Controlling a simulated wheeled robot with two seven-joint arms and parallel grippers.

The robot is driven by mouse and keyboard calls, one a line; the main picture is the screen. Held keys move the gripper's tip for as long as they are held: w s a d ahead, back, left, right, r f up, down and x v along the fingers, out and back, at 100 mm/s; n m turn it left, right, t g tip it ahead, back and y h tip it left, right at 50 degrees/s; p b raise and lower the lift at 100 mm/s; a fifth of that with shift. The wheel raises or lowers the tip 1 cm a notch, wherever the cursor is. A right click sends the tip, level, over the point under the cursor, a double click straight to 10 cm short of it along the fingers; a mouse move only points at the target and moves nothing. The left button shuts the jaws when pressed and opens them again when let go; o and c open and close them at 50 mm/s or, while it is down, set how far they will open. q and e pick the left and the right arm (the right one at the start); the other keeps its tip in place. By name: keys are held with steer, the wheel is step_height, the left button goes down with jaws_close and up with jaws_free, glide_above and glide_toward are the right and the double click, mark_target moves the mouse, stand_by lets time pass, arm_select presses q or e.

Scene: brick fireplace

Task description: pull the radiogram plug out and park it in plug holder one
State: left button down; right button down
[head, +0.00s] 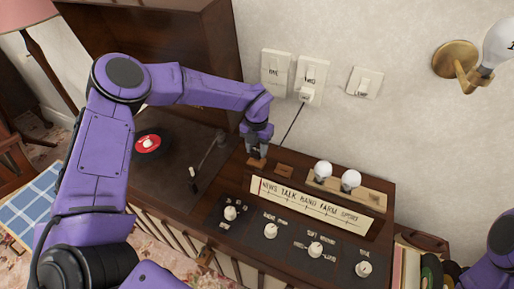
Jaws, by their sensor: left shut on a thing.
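My left gripper (257,151) points down over the radiogram's back left top, at a small wooden block (257,162) that looks like a plug holder. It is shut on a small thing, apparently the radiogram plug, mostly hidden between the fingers. I cannot tell whether the plug is seated in the block. A second wooden block (284,170) lies just to the right. On the wall, the left socket plate (275,73) shows no plug. The middle plate (313,76) has a white plug (306,95) with a dark cord running down behind the radiogram. My right gripper is out of view.
The radiogram (330,232) has a turntable with a red-labelled record (148,144), a tone arm (208,152), a dial strip (310,206) and several knobs. Two bulbs (323,170) stand on a wooden rack (375,196). A wall switch (364,82) and bulb lamp (455,62) are at right.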

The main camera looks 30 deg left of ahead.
arm_select(q)
steer(key=shift+f+b, duration=0.9)
steer(key=shift+f, duration=0.55)
steer(key=c, duration=0.5)
jaws_free()
steer(key=shift+c, duration=0.2)
step_height(320, 180, up, 11)
steer(key=shift+f+b, duration=0.2)
steer(key=shift+b, duration=0.15)
